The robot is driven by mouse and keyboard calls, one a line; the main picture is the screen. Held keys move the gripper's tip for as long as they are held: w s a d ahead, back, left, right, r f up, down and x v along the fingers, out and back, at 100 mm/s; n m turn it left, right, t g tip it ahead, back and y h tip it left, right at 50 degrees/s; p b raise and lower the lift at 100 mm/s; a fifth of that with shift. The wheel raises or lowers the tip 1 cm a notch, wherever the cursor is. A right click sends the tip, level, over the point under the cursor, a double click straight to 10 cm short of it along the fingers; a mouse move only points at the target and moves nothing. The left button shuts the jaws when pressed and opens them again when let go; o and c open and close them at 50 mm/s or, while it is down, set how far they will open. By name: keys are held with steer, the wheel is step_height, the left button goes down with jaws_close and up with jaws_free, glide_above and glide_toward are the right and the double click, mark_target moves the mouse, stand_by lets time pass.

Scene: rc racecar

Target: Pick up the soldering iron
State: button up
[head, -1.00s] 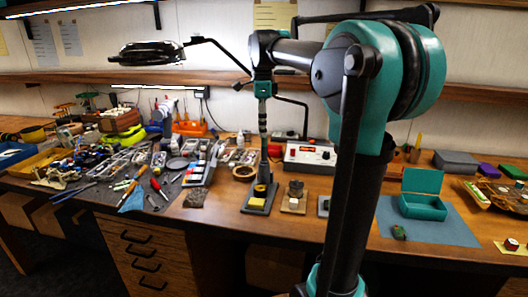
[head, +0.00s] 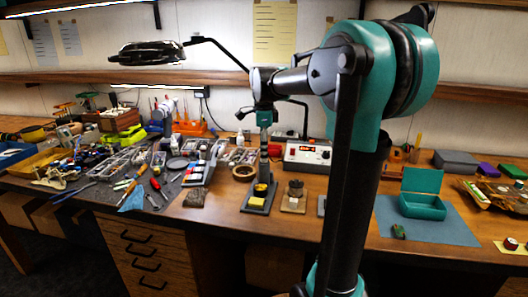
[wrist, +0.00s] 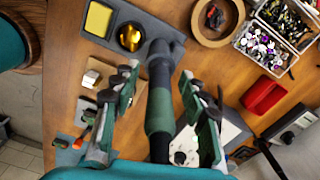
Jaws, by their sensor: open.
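The soldering iron (wrist: 160,100) has a dark green and black handle and stands upright in its grey stand (wrist: 140,17). The stand carries a yellow sponge and a brass-coloured cup, and it also shows in the head view (head: 246,206). My gripper (wrist: 168,82) points down over the stand with its jaws open, one finger on each side of the handle. A gap shows between the handle and both fingers. In the head view my gripper (head: 264,148) is above the stand; the iron's tip is hidden.
A brown ring-shaped spool (head: 243,173), parts trays (wrist: 268,52) and a red object (wrist: 263,95) lie close by. A white control unit (head: 307,156) stands behind right. A teal box (head: 423,208) sits on a blue mat further right.

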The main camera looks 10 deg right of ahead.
steer(key=shift+c, duration=0.5)
jaws_close()
steer(key=shift+r, duration=0.1)
step_height(320, 180, up, 20)
stand_by(0.4)
